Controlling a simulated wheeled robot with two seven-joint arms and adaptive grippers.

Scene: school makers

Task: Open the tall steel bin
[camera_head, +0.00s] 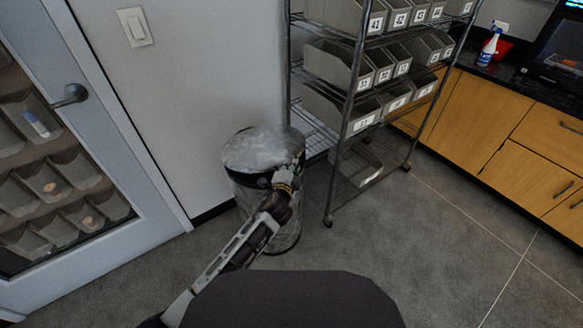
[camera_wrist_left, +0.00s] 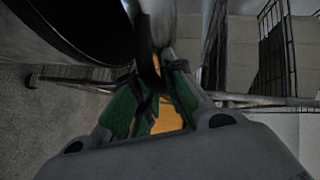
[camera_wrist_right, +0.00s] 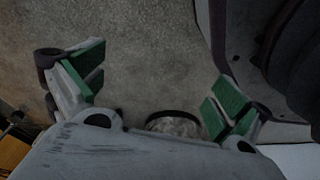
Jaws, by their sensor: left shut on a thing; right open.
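The tall steel bin (camera_head: 258,205) stands on the floor against the wall, between the door and the wire rack. Its pale, shiny lid (camera_head: 258,148) lies across the top, with a dark band just below. My left gripper (camera_head: 286,180) is at the bin's near right upper edge. In the left wrist view its green-padded fingers (camera_wrist_left: 154,78) are closed around a narrow piece at the lid's edge; the exact grip is partly hidden. A dark rounded shape fills that view's upper left. My right gripper (camera_wrist_right: 160,88) is open and empty above the floor, outside the head view.
A wheeled wire rack (camera_head: 345,130) with numbered grey bins stands close on the right of the steel bin. A glass-fronted door (camera_head: 150,195) is on the left. Wooden cabinets (camera_head: 480,120) line the right. The floor (camera_head: 420,250) in front is clear.

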